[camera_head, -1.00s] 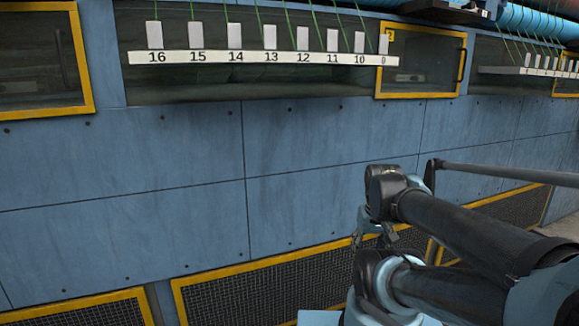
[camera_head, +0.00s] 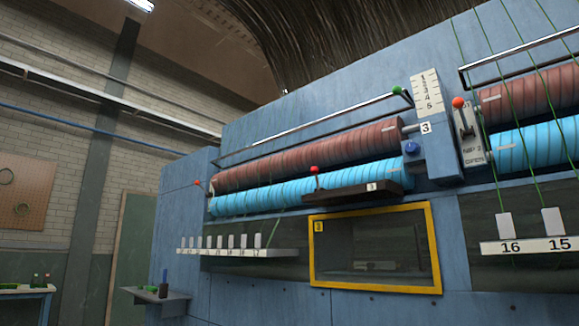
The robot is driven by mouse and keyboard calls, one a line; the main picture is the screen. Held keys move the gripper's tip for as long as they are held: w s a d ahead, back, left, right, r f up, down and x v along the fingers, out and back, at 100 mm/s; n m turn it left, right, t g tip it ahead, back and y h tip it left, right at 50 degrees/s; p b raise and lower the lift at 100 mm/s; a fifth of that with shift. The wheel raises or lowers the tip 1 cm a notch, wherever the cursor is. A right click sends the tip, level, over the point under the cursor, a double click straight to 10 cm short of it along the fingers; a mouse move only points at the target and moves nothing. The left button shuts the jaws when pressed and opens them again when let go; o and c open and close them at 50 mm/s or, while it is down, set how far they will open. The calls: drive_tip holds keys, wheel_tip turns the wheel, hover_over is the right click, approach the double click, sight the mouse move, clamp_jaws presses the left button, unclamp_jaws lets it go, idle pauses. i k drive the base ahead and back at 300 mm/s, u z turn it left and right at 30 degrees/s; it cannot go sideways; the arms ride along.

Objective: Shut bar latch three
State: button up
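On the blue machine, a number plate reading 3 (camera_head: 425,128) sits at the right end of the brown roller (camera_head: 310,157). I cannot tell whether this bar is latched. Below, a dark plate (camera_head: 350,192) also marked 3 lies in front of the blue roller (camera_head: 270,193), with a red-knobbed lever (camera_head: 314,172) at its left. My gripper and arm are out of view.
A yellow-framed window (camera_head: 375,290) is below the rollers. Numbered white rails with tags flank it at left (camera_head: 225,252) and right (camera_head: 530,245). A small shelf (camera_head: 160,294) juts out at lower left, with a table (camera_head: 25,290) beyond.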

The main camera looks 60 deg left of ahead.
sight(314, 170)
drive_tip(key=u, duration=2.3)
